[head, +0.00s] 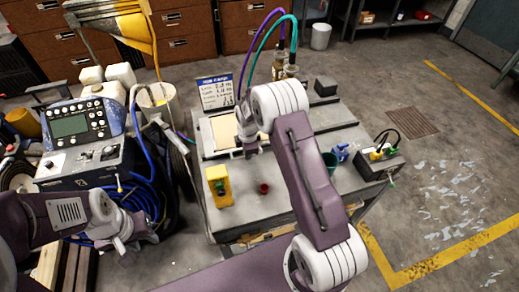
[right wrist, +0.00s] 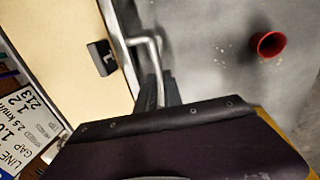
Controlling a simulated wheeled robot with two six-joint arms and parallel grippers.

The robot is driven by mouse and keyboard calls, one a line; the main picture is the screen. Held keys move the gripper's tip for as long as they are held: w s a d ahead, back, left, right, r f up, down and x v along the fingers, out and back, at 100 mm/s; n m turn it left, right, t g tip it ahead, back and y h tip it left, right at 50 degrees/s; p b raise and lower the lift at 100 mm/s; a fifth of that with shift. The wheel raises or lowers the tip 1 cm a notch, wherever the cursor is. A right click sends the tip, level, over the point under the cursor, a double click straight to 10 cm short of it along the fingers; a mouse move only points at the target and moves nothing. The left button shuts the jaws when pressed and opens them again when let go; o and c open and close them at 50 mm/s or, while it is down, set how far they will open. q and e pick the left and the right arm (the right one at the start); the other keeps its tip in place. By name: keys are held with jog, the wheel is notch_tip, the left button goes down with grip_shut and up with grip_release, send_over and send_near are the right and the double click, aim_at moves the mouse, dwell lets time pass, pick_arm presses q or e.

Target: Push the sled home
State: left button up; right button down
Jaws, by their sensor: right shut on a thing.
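My right arm reaches over the grey work table (head: 290,200). Its gripper (head: 248,150) is at the near right corner of a cream board in a metal frame (head: 205,133). In the right wrist view the dark fingers (right wrist: 165,92) are shut on a bent metal handle (right wrist: 150,48) beside the cream board (right wrist: 65,40). A small black block with a white mark (right wrist: 102,57) sits at the board's edge. I take the handle for the sled's; the sled's outline is partly hidden by my arm. My left gripper (head: 128,248) hangs low at the left, away from the table, its jaws unclear.
A red cup (head: 264,188), also in the right wrist view (right wrist: 268,45), and a yellow box (head: 219,186) stand on the near table top. A sign card (head: 215,92) stands behind the board. A green cup (head: 329,163) and black box (head: 380,160) stand right. A control console (head: 75,125) stands left.

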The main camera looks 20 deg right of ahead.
jog(key=shift+w+a, duration=0.1)
jog(key=shift+a, duration=0.65)
jog(key=c, duration=1.5)
grip_release()
jog(key=shift+a, duration=0.25)
jog(key=shift+r, duration=0.35)
notch_tip(320, 180, up, 8)
jog(key=s, duration=0.1)
jog(key=shift+s, duration=0.3)
jog(key=shift+r, duration=0.1)
